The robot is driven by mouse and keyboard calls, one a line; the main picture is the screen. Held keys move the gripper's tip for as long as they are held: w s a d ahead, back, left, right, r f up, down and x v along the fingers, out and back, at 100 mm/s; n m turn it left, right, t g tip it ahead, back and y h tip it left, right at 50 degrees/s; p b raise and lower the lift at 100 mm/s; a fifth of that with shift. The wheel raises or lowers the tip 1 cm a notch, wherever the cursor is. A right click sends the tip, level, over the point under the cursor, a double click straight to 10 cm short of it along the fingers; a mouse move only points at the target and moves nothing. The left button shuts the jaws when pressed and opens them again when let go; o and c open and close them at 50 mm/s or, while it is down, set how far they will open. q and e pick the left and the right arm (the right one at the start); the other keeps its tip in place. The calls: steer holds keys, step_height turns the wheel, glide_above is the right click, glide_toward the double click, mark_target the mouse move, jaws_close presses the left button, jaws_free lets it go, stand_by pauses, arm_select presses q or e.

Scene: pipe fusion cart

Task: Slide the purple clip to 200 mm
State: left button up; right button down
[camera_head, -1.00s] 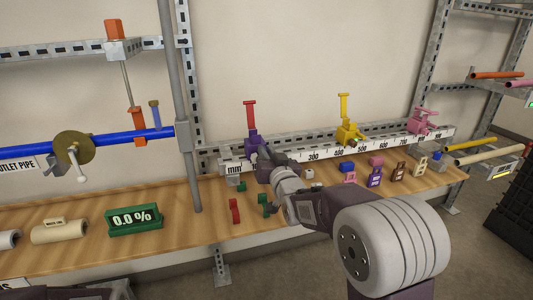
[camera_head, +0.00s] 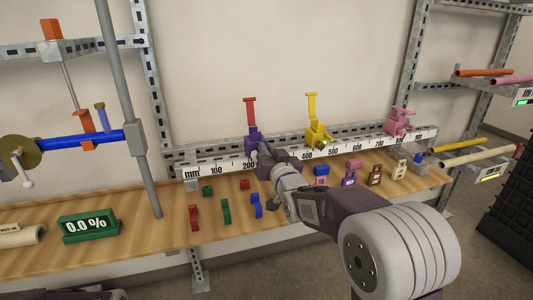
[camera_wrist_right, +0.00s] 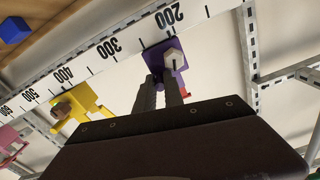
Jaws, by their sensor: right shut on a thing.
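The purple clip (camera_head: 252,138) with its red upright handle (camera_head: 250,110) sits on the long white ruler rail (camera_head: 225,169). In the head view it stands just behind the 200 label. In the right wrist view the clip (camera_wrist_right: 165,55) is beside the 200 label, slightly toward 300. My right gripper (camera_head: 264,152) reaches it from the front right. In the wrist view its two fingers (camera_wrist_right: 162,85) are shut on the lower part of the clip, which they partly hide. The gripper also covers the ruler around 300 in the head view. My left gripper is out of view.
A yellow clip (camera_head: 317,133) and a pink clip (camera_head: 399,120) sit farther right on the rail. Several small coloured pieces, including a green one (camera_head: 226,211), stand on the wooden bench (camera_head: 150,248) in front.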

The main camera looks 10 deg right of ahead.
steer(key=shift+a, duration=0.4)
steer(key=c, duration=1.9)
jaws_free()
steer(key=shift+a, duration=0.1)
steer(key=o, duration=0.4)
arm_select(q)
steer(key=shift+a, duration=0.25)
arm_select(e)
steer(key=shift+o, duration=0.2)
steer(key=shift+s, duration=0.1)
arm_select(q)
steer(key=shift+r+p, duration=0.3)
steer(key=shift+p, duration=0.1)
arm_select(e)
steer(key=s, duration=0.9)
steer(key=shift+d, duration=0.25)
